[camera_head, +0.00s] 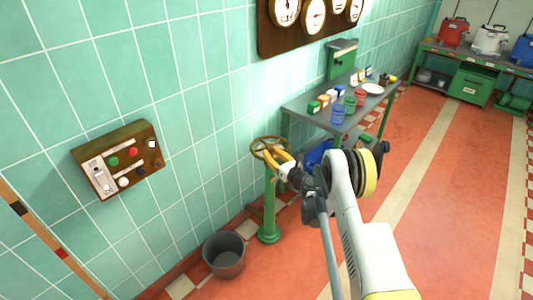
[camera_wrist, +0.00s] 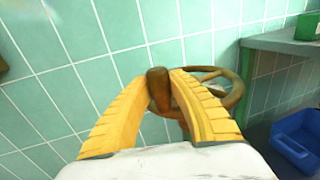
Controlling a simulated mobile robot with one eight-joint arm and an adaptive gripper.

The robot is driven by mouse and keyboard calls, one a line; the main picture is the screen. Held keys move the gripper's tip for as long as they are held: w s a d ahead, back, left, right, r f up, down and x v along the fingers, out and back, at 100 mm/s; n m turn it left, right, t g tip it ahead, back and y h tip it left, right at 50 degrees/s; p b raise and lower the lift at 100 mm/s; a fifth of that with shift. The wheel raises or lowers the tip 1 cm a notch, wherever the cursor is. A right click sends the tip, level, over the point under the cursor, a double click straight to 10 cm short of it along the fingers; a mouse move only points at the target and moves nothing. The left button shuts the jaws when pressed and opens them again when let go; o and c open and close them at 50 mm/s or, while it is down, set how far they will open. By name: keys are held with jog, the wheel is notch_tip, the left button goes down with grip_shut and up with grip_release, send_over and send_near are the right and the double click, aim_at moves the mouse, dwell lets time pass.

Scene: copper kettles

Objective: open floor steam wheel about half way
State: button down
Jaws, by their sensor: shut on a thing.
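The floor steam wheel (camera_head: 258,146) is a brown-gold handwheel on top of a green floor pedestal (camera_head: 269,205), in front of the tiled wall. In the wrist view the wheel (camera_wrist: 238,92) shows its rim and spokes to the right of the fingers. An upright brown handle knob (camera_wrist: 158,90) stands between the two yellow fingers. My gripper (camera_wrist: 160,88) is shut on this knob; it also shows in the head view (camera_head: 277,154), at the right side of the wheel. The lower part of the knob and part of the rim are hidden by the fingers.
A grey bench (camera_head: 318,110) with cups, small boxes and a plate stands behind and right of the wheel. A blue crate (camera_wrist: 298,140) is under it. A grey bucket (camera_head: 224,255) stands left of the pedestal. A control box (camera_head: 118,158) is on the wall.

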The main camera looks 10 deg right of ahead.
jog(key=shift+s+d+n+y, duration=0.1)
jog(key=shift+d+n+y, duration=0.2)
jog(key=shift+y, duration=0.1)
jog(key=shift+s+d, duration=0.1)
jog(key=shift+d, duration=0.4)
jog(key=c, duration=1.2)
grip_release()
jog(key=shift+d, duration=0.1)
jog(key=v, duration=0.7)
jog(key=shift+s+d+r, duration=0.1)
jog(key=shift+s+r, duration=0.05)
jog(key=shift+s, duration=0.05)
